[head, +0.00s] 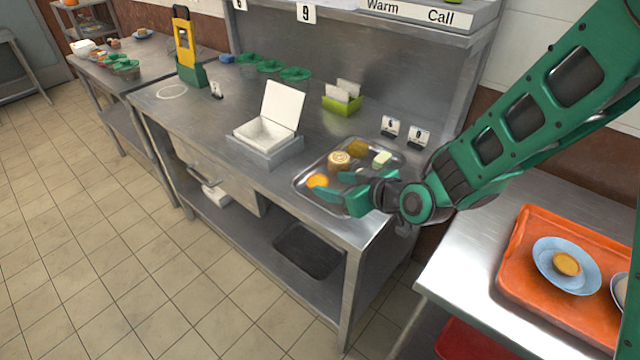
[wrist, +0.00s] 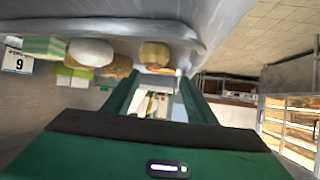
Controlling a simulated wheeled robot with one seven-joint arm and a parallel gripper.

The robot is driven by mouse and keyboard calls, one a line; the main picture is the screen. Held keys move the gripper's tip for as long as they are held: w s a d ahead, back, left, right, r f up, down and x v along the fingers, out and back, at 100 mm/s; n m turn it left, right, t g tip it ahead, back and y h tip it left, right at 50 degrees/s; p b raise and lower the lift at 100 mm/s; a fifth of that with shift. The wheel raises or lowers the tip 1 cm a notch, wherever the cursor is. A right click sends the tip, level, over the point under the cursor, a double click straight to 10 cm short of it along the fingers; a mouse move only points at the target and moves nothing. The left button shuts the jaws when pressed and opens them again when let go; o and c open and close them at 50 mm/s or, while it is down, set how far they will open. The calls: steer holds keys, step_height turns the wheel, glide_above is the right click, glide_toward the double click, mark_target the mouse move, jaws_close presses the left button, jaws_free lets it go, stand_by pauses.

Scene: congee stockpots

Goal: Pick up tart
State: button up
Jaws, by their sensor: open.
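A metal tray (head: 300,186) on the steel counter holds several foods. On it are a round golden pastry with a paler top (head: 340,160), which looks like a tart, an orange round item (head: 317,181), a brown item (head: 357,148) and a pale green-white block (head: 382,158). My gripper (head: 354,190) is open and empty, low over the tray's near right side, hiding part of it. In the wrist view, a yellow-brown round item (wrist: 154,55) lies just beyond my open fingertips (wrist: 161,82), apart from them; I cannot tell which food it is.
Left of the tray stands an open white box (head: 265,132); behind are a green holder (head: 343,104) and number cards (head: 390,126). At right, an orange tray (head: 520,245) carries a blue plate (head: 548,279) with another round golden pastry (head: 566,264).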

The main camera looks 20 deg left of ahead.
mark_target(319, 181)
steer(key=shift+x, duration=2.7)
steer(key=c, duration=0.7)
